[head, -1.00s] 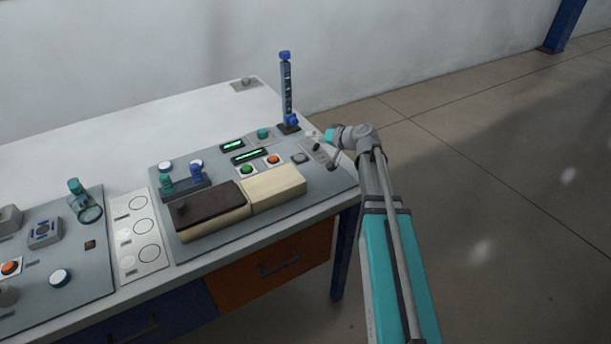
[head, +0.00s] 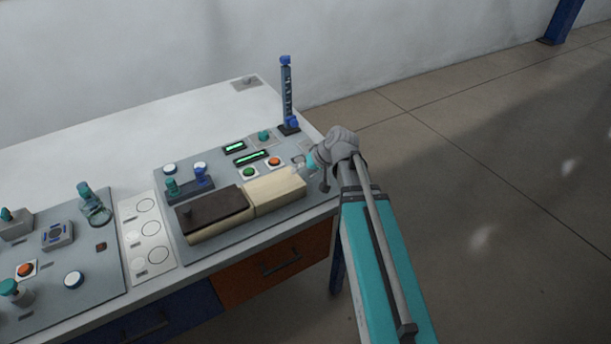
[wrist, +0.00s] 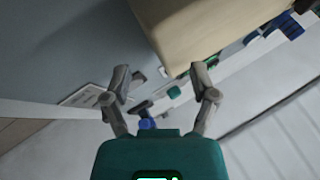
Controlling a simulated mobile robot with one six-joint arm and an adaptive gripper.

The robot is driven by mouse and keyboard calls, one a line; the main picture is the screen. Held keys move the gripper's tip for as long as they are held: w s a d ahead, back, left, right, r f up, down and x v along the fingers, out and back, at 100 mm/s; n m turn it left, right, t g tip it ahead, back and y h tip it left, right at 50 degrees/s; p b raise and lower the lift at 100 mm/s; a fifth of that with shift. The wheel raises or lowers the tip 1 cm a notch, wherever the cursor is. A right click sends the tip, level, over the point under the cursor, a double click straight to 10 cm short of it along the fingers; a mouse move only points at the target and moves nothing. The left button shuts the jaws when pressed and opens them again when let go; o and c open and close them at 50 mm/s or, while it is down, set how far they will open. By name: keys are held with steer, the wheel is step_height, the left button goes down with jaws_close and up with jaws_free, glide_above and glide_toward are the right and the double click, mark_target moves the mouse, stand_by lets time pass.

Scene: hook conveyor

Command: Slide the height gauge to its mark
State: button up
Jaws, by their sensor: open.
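The height gauge (head: 287,92) is an upright dark post with a pale scale and a blue cap, standing at the back right corner of the table. Its blue slider (head: 291,122) sits low on the post, just above the dark foot. My gripper (head: 302,169) is in front of the gauge, by the right end of the cream block, and apart from the post. In the wrist view my gripper (wrist: 160,73) has its two fingers spread with nothing held between them. A small blue part shows low between the fingers; I cannot tell whether it is the gauge.
The cream block (head: 275,189) and a dark-topped box (head: 213,210) lie on the grey panel, close to my gripper. Buttons, green displays (head: 250,157) and a peg holder (head: 190,188) are behind them. The white table (head: 130,154) is bare at the back left.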

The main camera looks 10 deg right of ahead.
mark_target(296, 123)
steer(key=shift+g+h, duration=0.8)
steer(key=shift+g, duration=0.1)
steer(key=shift+s+a+r+p, duration=0.15)
steer(key=shift+s+p, duration=0.65)
steer(key=shift+s, duration=1.35)
steer(key=shift+w, duration=0.1)
